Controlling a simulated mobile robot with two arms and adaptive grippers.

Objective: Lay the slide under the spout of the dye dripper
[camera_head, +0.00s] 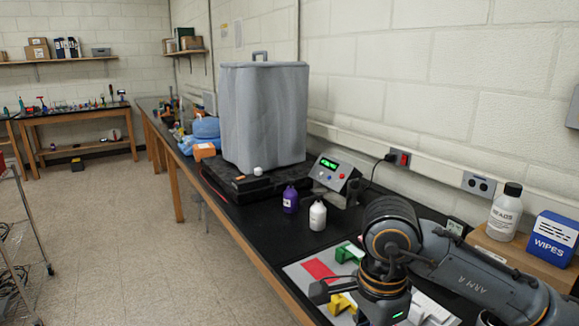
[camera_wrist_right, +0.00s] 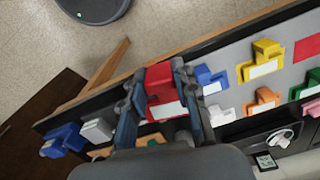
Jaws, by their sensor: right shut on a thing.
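My right gripper (camera_wrist_right: 158,88) is shut on a red block (camera_wrist_right: 160,78) with a white face, which sits between its two fingers in the right wrist view. I cannot tell whether the block is clear of the surface. In the head view my right arm covers much of the grey mat (camera_head: 296,271) and hides the held block. I cannot clearly make out the slide or the dye dripper's spout. My left gripper is not in view.
A flat red rectangle (camera_head: 320,269) and a green block (camera_head: 350,252) lie on the mat. Purple (camera_head: 290,200) and white (camera_head: 318,216) bottles, a device with a green display (camera_head: 334,174) and a large grey covered box (camera_head: 263,115) stand farther along the black bench.

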